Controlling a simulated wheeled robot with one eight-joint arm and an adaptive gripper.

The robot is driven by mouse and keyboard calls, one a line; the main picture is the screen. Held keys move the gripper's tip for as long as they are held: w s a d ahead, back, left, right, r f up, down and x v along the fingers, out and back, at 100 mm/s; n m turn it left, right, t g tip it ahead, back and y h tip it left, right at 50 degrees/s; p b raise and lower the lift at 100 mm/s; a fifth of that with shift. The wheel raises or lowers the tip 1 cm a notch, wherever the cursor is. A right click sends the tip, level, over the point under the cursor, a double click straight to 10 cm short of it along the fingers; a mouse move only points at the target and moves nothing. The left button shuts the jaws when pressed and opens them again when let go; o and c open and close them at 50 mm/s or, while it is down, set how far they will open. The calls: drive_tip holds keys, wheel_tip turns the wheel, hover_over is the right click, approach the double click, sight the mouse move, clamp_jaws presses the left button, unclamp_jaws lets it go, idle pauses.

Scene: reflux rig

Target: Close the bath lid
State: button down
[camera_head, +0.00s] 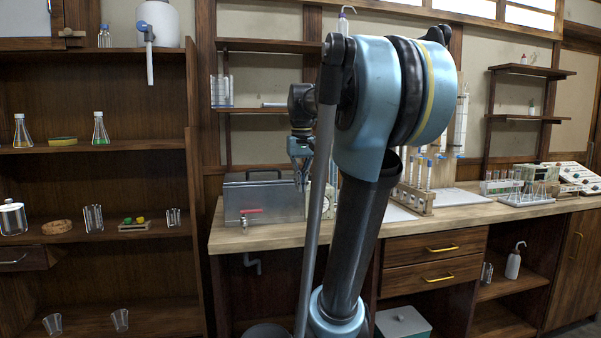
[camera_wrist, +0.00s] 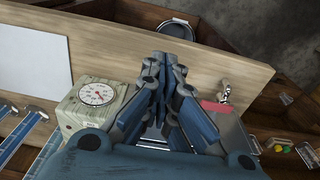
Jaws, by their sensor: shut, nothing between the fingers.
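The bath is a grey metal box (camera_head: 262,204) on the left end of the wooden bench, with a red-handled tap on its front. Its lid (camera_head: 252,182), with a bar handle (camera_head: 263,172), appears to lie across the top; I cannot tell whether it is fully seated. My gripper (camera_head: 301,184) is shut and empty, pointing down at the bath's right end, and I cannot tell whether it touches. In the wrist view my gripper's closed fingers (camera_wrist: 163,68) hide part of the scene; the bath (camera_wrist: 232,136) shows at their right.
A dial box (camera_wrist: 98,95) stands beside the bath, left of my fingers in the wrist view. A test-tube rack (camera_head: 415,198) stands farther right on the bench (camera_head: 460,220). A tall shelf unit (camera_head: 193,160) stands left of the bench. My arm hides the bench's middle.

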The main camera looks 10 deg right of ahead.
drive_tip(key=w+d+r+g, duration=0.1)
drive_tip(key=w+d+r, duration=0.1)
drive_tip(key=w+r, duration=0.65)
drive_tip(key=w+d+r, duration=0.2)
drive_tip(key=w+r, duration=0.5)
drive_tip(key=w, duration=0.2)
drive_tip(key=f, duration=1.4)
drive_tip(key=shift+s, duration=0.35)
